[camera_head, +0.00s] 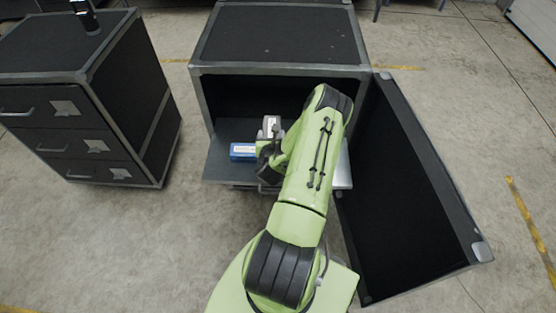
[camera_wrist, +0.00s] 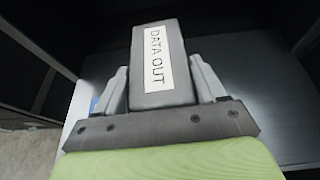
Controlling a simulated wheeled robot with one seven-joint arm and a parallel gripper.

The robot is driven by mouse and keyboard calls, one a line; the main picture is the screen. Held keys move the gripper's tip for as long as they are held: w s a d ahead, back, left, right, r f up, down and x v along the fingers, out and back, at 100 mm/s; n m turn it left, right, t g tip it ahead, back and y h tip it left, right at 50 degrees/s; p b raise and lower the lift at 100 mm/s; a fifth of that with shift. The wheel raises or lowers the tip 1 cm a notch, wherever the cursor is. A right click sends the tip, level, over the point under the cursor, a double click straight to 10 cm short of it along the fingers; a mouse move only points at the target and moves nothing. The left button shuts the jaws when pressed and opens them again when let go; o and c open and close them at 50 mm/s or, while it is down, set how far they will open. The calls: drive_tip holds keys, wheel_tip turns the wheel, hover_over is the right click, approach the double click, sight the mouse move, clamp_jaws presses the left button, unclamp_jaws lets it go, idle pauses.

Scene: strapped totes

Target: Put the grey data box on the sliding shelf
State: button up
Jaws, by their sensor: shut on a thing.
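The grey data box (camera_wrist: 172,97) has a white "DATA OUT" label and stands out between my gripper's fingers in the wrist view. My gripper (camera_wrist: 165,88) is shut on it, with one finger on each side. In the head view the box (camera_head: 271,125) shows past my arm, over the sliding shelf (camera_head: 225,167). The shelf is pulled out of the open black case. I cannot tell whether the box touches the shelf. My gripper (camera_head: 268,146) is partly hidden by my arm in the head view.
A blue box (camera_head: 243,151) with a white label lies on the shelf, left of my gripper. The case's open door (camera_head: 415,200) stands to the right of the shelf. A black drawer cabinet (camera_head: 85,110) stands at left with a dark object (camera_head: 86,16) on top.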

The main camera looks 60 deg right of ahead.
drive_tip(key=shift+s+d+f+b, duration=0.45)
drive_tip(key=shift+s+d+f, duration=0.25)
drive_tip(key=shift+s+d, duration=0.05)
wheel_tip(320, 180, down, 9)
drive_tip(key=b, duration=0.4)
drive_tip(key=shift+f+b, duration=0.1)
drive_tip(key=shift+b, duration=0.2)
drive_tip(key=o, duration=1.2)
drive_tip(key=shift+a, duration=0.1)
drive_tip(key=shift+o, duration=0.2)
